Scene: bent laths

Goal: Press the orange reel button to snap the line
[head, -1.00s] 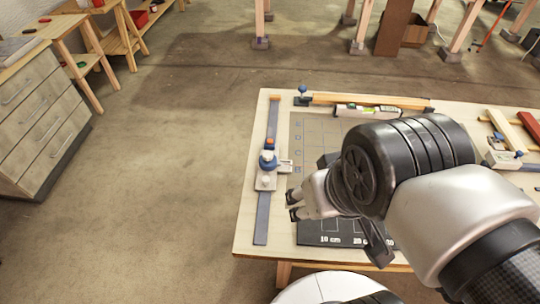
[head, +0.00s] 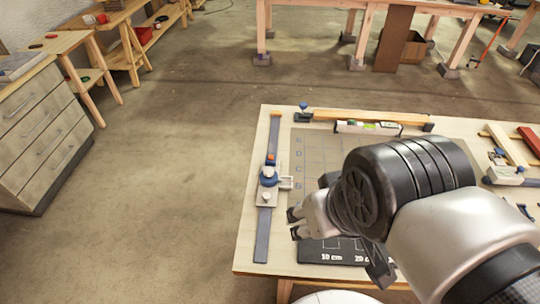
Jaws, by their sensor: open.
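The orange button (head: 271,157) sits at the top of a blue and white reel (head: 268,176). The reel is mounted on a long blue-grey strip (head: 263,235) along the left side of the worktable (head: 250,255). My gripper (head: 293,224) is to the right of and nearer than the reel in the picture, apart from the button. Its fingertips point left and show a gap; it is open and empty.
A dark gridded mat (head: 312,150) lies right of the strip. A spirit level (head: 368,128) and a wooden lath (head: 365,116) lie along the far edge. A red piece (head: 530,141) lies at the right. Floor left of the table is clear.

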